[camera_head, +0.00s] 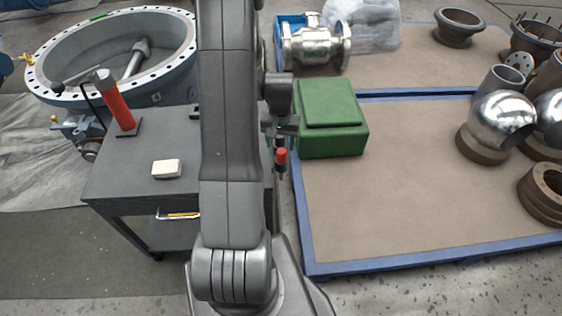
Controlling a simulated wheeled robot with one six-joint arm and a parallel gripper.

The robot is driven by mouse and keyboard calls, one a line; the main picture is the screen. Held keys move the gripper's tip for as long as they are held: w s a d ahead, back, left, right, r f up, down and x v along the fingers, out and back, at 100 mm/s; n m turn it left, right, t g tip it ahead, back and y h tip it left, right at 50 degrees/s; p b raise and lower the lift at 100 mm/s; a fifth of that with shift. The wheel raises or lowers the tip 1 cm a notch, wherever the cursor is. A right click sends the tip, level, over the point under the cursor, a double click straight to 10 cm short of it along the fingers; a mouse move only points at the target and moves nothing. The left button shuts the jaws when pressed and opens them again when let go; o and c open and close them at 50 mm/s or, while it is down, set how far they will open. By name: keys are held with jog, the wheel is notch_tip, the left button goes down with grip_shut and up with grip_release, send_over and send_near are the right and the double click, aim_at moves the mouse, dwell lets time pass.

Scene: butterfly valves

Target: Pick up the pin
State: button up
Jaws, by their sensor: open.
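My gripper (281,133) shows small to the right of my arm's upper link, near the left side of the green box. It is open. A small red-topped dark piece (281,156) shows directly below the gripper, close to its fingers. I cannot tell whether this piece is the pin, or whether the fingers touch it. A red cylinder with a grey top (113,104) stands on a dark base plate on the grey table (125,187) at the left. My arm hides the right part of that table.
A white block (167,169) lies on the table. A green box (331,120) sits on a blue-edged platform (420,215) with bare space in front and metal valve parts (500,122) at right. A large flanged ring (118,45) stands behind the table.

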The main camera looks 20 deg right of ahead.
aim_at(282, 151)
jog(key=f, duration=0.4)
jog(key=shift+s+d+f, duration=0.15)
jog(key=shift+s+f, duration=0.1)
jog(key=shift+f, duration=0.15)
jog(key=c, duration=1)
